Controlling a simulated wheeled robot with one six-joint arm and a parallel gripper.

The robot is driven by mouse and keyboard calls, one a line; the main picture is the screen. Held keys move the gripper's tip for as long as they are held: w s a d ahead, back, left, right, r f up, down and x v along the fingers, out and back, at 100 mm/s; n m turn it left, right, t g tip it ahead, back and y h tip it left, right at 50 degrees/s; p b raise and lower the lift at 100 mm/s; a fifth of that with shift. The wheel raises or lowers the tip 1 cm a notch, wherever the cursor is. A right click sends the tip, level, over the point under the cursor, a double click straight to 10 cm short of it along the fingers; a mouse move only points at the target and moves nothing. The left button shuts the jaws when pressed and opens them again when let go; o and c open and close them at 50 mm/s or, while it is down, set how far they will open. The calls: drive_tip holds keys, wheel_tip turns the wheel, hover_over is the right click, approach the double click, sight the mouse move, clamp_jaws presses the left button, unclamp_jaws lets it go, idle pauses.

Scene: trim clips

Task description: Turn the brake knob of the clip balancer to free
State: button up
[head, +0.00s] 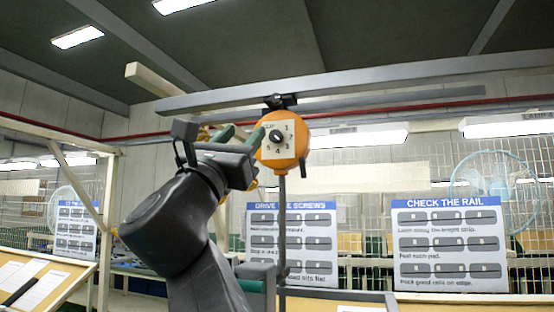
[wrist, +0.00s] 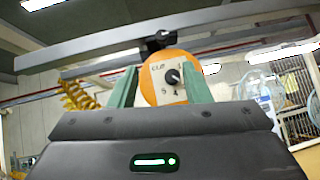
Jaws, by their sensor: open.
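My gripper (head: 240,134) is open and empty, just left of the balancer in the head view. In the wrist view my gripper (wrist: 160,88) frames the dial, with its right finger hiding part of the plate. I cannot read the knob's setting clearly.
The grey rail (head: 370,80) runs above the balancer. A dark rod or cable (head: 282,220) hangs below it. Behind are a wire mesh fence, instruction boards (head: 447,243) and a fan (head: 495,185).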

sight(275, 99)
drive_tip(key=p+x, duration=0.5)
drive_tip(key=x, duration=0.9)
drive_tip(key=shift+d+p, duration=0.15)
drive_tip(key=shift+p, duration=0.2)
clamp_jaws()
